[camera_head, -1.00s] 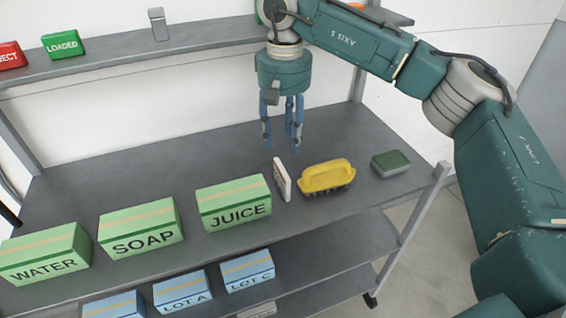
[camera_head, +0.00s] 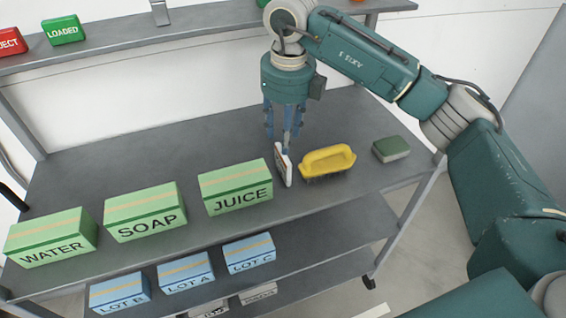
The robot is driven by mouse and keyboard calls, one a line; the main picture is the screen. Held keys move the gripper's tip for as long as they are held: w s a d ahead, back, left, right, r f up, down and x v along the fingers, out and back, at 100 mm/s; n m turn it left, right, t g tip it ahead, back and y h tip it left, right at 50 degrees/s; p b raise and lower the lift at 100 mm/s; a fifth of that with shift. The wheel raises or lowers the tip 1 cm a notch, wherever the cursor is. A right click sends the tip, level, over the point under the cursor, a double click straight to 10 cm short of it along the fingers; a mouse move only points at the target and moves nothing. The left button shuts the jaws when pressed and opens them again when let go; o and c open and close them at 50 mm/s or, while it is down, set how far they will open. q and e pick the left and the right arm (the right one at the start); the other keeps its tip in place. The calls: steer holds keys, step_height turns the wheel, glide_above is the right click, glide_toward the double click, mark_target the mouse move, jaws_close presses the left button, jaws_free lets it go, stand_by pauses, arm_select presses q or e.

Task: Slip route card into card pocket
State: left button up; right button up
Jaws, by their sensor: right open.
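A thin white card (camera_head: 284,168) stands on edge, slightly tilted, on the grey table between the JUICE box and a yellow brush; I take it to be the route card. My right gripper (camera_head: 280,146) points down at the card's upper end, its blue fingers apart. One finger overlaps the card's top edge in the picture; I cannot tell if they touch. A small grey metal holder (camera_head: 160,13) on the upper shelf, cut by the top edge, may be the card pocket. My left gripper is not in view.
Green boxes WATER (camera_head: 50,237), SOAP (camera_head: 145,211) and JUICE (camera_head: 235,187) line the table's front. The yellow brush (camera_head: 327,161) is close right of the card, a green-topped sponge (camera_head: 391,149) farther right. Blue LOT boxes (camera_head: 186,272) sit below. The table's back left is clear.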

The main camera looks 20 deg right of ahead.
mark_target(281, 155)
steer(key=shift+f+m, duration=0.1)
steer(key=shift+m, duration=1)
steer(key=shift+f, duration=0.3)
steer(key=f, duration=0.1)
steer(key=f+p, duration=0.1)
steer(key=f, duration=0.1)
steer(key=f+p, duration=0.1)
steer(key=f, duration=0.1)
steer(key=shift+w, duration=0.35)
steer(key=f+p, duration=0.1)
steer(key=f, duration=0.1)
steer(key=f+p, duration=0.1)
steer(key=f, duration=0.1)
steer(key=shift+w+a+f+p, duration=0.1)
steer(key=shift+w+a+p, duration=0.1)
steer(key=shift+a+p, duration=0.1)
steer(key=shift+w+d+f, duration=0.1)
steer(key=shift+f, duration=0.35)
jaws_close()
